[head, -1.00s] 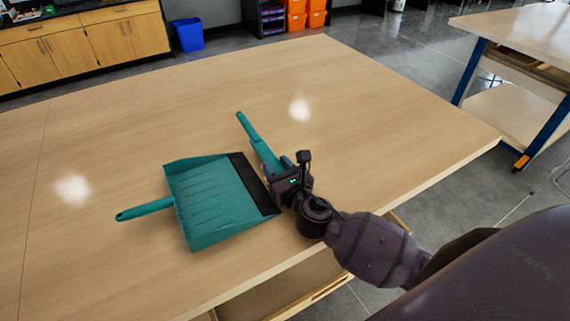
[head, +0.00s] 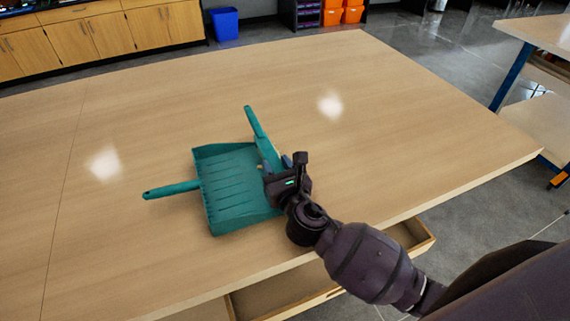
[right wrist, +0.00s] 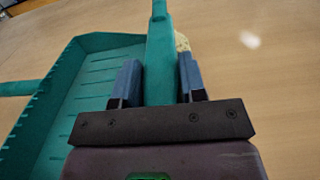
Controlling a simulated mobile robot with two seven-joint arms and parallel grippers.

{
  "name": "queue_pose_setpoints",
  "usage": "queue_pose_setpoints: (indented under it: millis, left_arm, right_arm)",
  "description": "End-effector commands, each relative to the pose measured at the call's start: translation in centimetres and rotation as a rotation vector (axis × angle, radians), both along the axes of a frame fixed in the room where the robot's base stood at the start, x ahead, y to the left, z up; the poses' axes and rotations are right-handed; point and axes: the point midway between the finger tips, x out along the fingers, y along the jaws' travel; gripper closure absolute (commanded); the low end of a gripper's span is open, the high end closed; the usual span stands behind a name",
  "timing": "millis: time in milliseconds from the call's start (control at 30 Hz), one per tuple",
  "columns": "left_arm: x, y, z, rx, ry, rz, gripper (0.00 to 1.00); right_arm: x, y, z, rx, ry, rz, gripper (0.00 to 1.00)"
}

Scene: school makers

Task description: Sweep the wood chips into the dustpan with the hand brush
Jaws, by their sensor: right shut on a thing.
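The teal dustpan (head: 228,180) lies on the wooden table (head: 120,220), its handle pointing left and its open side to the right. It also shows at the left of the right wrist view (right wrist: 80,85). The teal hand brush (head: 255,125) is at the pan's open side, partly over its lip. My right gripper (head: 279,168) is shut on the brush, which shows between its blue fingers in the right wrist view (right wrist: 159,60). A small pale speckled patch shows beside the brush there; I cannot tell whether it is bristles or wood chips. My left gripper is not in view.
The tabletop around the pan is clear, apart from two bright glare spots. An open drawer (head: 290,296) juts out below the table's near edge. A second table (head: 540,30) stands at the right. A blue bin (head: 225,24) and orange boxes (head: 340,13) are far back.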

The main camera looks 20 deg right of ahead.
Motion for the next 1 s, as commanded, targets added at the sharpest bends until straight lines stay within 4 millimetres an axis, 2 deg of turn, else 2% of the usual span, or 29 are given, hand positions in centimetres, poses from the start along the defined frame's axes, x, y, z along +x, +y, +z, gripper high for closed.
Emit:
queue_pose_setpoints:
  millis: [633, 800, 1000]
  left_arm:
    - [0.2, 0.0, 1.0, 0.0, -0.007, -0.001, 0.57]
    - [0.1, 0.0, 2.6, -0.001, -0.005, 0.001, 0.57]
    - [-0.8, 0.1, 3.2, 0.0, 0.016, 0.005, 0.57]
  right_arm:
    - [-0.1, 4.8, 0.4, 0.001, -0.003, 0.002, 0.97]
    - [-0.1, 4.7, 2.1, 0.0, -0.004, 0.002, 0.97]
    - [-0.1, 4.7, 3.4, 0.001, -0.003, 0.002, 0.97]
